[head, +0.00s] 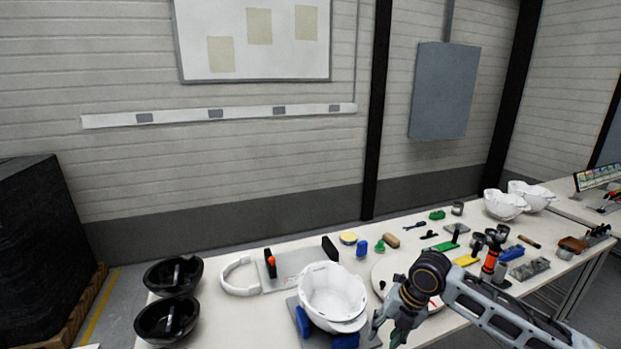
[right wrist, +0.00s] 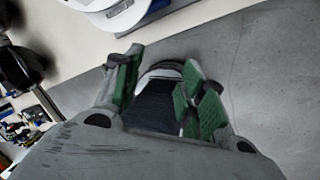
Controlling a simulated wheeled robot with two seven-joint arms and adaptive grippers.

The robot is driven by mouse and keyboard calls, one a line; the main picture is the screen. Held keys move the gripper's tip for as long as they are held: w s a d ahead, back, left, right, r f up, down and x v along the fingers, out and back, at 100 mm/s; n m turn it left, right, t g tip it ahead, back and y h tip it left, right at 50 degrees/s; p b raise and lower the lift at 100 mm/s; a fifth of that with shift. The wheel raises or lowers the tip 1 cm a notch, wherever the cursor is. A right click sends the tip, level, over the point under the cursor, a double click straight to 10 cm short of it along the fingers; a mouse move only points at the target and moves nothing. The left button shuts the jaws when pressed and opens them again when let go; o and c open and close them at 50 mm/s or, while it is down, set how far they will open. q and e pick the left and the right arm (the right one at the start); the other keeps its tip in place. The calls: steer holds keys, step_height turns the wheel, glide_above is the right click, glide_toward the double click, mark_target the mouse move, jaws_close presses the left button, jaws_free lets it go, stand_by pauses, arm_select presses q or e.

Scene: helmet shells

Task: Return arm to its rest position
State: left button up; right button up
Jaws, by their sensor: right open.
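My right gripper (head: 393,324) is at the front of the table, just right of a white helmet shell (head: 333,293). In the right wrist view its two green-padded fingers (right wrist: 160,88) are apart with nothing held between them. That view looks down past the table's front edge onto grey floor. The white shell sits on a stand with blue blocks (head: 345,341). My left gripper is not in view.
Two black shells (head: 168,318) stand at the table's left end, near a white headband (head: 238,276). White shells (head: 504,204) stand at the far right. A round white plate (head: 384,272) lies behind my right gripper. Several small tools crowd the table's right half.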

steer(key=s+a+f+m+t+y, duration=0.1)
steer(key=s+a+f+m, duration=0.2)
steer(key=s+a+m, duration=0.25)
steer(key=s+a+f+m+t, duration=0.1)
steer(key=s+a+f+m, duration=0.25)
steer(key=m, duration=0.35)
steer(key=s+d+f+m+h, duration=0.4)
steer(key=s+d+m, duration=0.85)
steer(key=m, duration=0.55)
step_height(320, 180, down, 32)
steer(key=s+g, duration=0.1)
steer(key=s+d+f, duration=0.2)
steer(key=s+f, duration=0.8)
steer(key=s, duration=0.1)
steer(key=s+d+f+g, duration=0.1)
steer(key=s+d+f, duration=0.1)
steer(key=s+f, duration=0.8)
steer(key=shift+s+f+n, duration=0.35)
steer(key=shift+s, duration=0.55)
